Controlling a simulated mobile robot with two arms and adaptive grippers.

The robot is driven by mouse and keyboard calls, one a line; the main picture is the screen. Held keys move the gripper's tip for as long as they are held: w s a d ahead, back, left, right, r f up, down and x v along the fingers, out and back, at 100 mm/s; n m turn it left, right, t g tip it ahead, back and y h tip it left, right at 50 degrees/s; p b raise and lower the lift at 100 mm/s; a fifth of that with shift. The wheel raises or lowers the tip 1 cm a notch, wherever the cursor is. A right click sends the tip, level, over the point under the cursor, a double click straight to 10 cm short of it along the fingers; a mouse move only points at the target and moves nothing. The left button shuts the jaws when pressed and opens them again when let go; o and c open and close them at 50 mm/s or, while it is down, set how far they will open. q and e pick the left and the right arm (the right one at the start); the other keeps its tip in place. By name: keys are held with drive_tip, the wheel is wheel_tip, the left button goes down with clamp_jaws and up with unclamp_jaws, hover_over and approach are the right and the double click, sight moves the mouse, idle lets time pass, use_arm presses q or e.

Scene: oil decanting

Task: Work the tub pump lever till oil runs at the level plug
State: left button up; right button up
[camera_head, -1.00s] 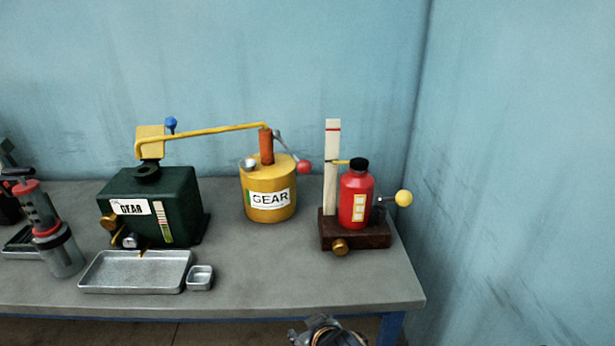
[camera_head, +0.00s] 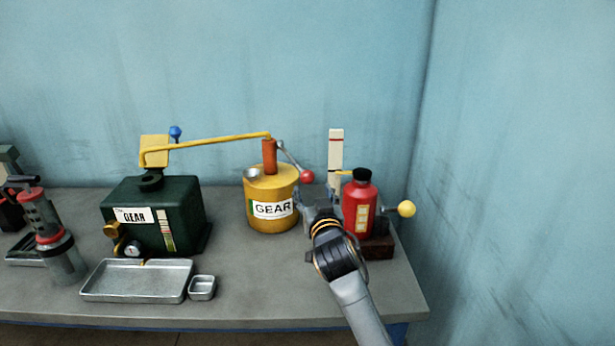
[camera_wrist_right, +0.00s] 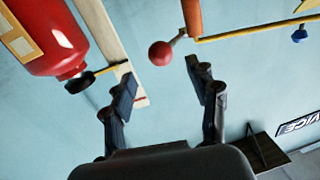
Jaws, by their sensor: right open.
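The yellow tub pump (camera_head: 273,187) with a GEAR label stands mid-bench. Its lever (camera_head: 290,156) slopes down right from the orange post to a red ball (camera_head: 307,176). A yellow pipe (camera_head: 205,143) runs from the post to the top of the dark green GEAR box (camera_head: 150,195). A brass knob (camera_head: 113,230) is on the box's front; I cannot tell if it is the level plug. My right gripper (camera_head: 312,203) is open just below the ball. In the right wrist view, the ball (camera_wrist_right: 161,54) shows beyond the gap between the open fingertips (camera_wrist_right: 162,82), apparently untouched.
Right of my gripper stands a red bottle (camera_head: 358,207) on a brown base, with a white upright strip (camera_head: 336,160) and a yellow knob (camera_head: 406,209). A metal tray (camera_head: 137,281) and small cup (camera_head: 202,287) lie before the green box. A clear-bodied tool (camera_head: 55,240) stands left.

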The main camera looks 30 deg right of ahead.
sight(309, 181)
drive_tip(key=p+x, duration=0.1)
drive_tip(key=x, duration=0.7)
drive_tip(key=shift+a, duration=0.1)
clamp_jaws()
